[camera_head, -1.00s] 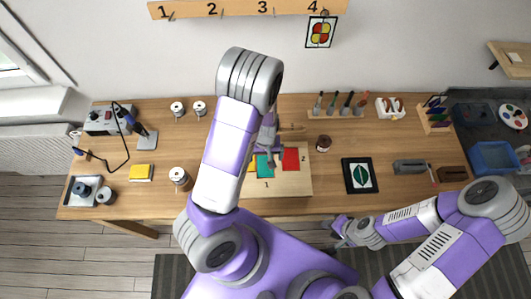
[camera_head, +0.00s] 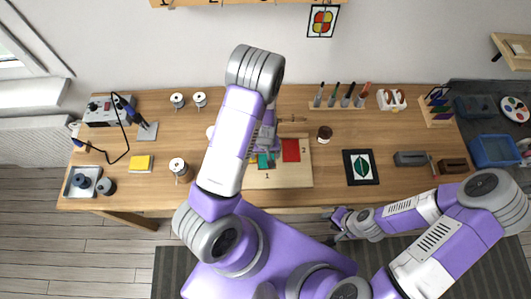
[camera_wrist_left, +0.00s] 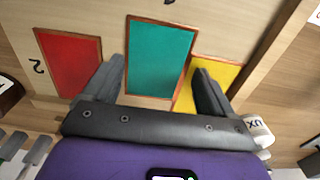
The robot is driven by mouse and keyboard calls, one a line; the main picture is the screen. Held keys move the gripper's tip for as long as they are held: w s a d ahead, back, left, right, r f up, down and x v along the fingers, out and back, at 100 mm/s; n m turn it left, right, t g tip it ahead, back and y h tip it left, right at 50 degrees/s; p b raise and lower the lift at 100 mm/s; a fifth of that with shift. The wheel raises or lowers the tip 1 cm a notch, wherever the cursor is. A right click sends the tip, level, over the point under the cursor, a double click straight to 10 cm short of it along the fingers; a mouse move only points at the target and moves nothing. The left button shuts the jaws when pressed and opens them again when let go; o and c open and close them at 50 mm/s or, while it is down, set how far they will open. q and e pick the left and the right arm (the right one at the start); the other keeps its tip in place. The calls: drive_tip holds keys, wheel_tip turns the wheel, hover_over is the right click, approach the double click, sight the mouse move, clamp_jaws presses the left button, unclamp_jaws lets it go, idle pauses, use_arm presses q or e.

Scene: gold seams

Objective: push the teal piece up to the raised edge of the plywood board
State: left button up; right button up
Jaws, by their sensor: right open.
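The teal piece (camera_head: 263,161) lies on the plywood board (camera_head: 300,181), left of the red piece (camera_head: 291,150). In the left wrist view the teal piece (camera_wrist_left: 160,55) is a flat, copper-edged panel, with the red piece (camera_wrist_left: 70,62) to its left and a yellow piece (camera_wrist_left: 222,75) to its right. My left gripper (camera_wrist_left: 158,70) is open, its fingers apart over either side of the teal piece; contact is unclear. A raised wooden strip (camera_wrist_left: 272,55) runs along the right there. My left arm hides part of the board in the head view. My right gripper (camera_head: 339,217) is open, off the table's front edge.
A white jar (camera_wrist_left: 258,132) stands by the strip. A dark jar (camera_head: 324,134) is right of the board, near a framed leaf panel (camera_head: 362,167). Spools (camera_head: 178,168) and a yellow pad (camera_head: 142,163) lie left. The table's front middle is clear.

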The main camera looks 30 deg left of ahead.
use_arm(q)
drive_tip(key=shift+s+d+f, duration=0.1)
drive_tip(key=shift+d+f, duration=0.05)
drive_tip(key=shift+d, duration=0.15)
drive_tip(key=c, duration=0.5)
drive_tip(key=shift+c, duration=0.2)
drive_tip(key=shift+a, duration=0.1)
drive_tip(key=shift+w+a, duration=0.9)
drive_tip(key=shift+w, duration=0.3)
drive_tip(key=o, duration=1.1)
drive_tip(key=shift+a, duration=0.1)
drive_tip(key=r, duration=0.8)
drive_tip(key=shift+d+p, duration=0.25)
drive_tip(key=shift+p, duration=0.1)
